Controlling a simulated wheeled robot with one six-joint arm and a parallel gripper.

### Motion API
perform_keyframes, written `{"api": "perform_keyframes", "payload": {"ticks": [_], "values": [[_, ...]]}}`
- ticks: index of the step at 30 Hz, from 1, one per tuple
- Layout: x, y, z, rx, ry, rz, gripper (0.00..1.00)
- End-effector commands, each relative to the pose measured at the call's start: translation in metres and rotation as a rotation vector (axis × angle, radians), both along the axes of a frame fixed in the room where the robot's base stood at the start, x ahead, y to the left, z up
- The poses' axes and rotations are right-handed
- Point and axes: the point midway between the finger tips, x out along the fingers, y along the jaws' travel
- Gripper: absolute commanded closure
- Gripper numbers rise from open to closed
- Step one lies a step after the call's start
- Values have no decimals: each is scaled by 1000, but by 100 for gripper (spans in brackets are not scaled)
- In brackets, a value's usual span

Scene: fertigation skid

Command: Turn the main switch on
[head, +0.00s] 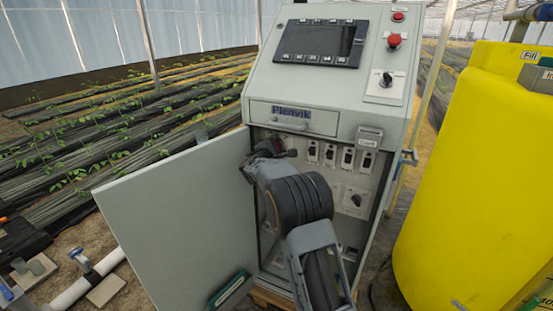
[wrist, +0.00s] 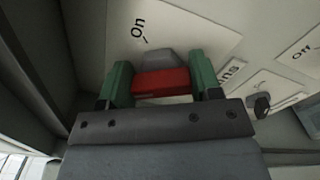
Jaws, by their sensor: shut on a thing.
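The main switch shows in the wrist view as a red handle (wrist: 162,82) with a grey part above it, on a pale plate (wrist: 190,35) marked "On". Letters "ns" show on the plate, partly hidden. My gripper (wrist: 161,84) has its green fingers on either side of the red handle and is shut on it. The handle lies across between the fingers, below the "On" mark in the picture. In the head view my arm reaches into the open lower part of the grey cabinet (head: 325,85); the switch and my fingertips are hidden there.
The open cabinet door (head: 185,215) stands left of my arm. Several small breakers (head: 330,153) and a black rotary knob (head: 355,200) are inside, right of my arm. A red button (head: 394,40) and another knob (head: 386,79) are above. A yellow tank (head: 480,180) stands right.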

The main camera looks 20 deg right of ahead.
Motion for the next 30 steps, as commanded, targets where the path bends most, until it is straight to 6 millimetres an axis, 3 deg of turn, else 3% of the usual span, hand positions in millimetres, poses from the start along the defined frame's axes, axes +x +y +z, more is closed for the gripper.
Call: {"api": "perform_keyframes", "payload": {"ticks": [1,30], "values": [[0,0,-13,28,-38,-1,66],[0,-1,-13,647,-706,-1,66]]}}
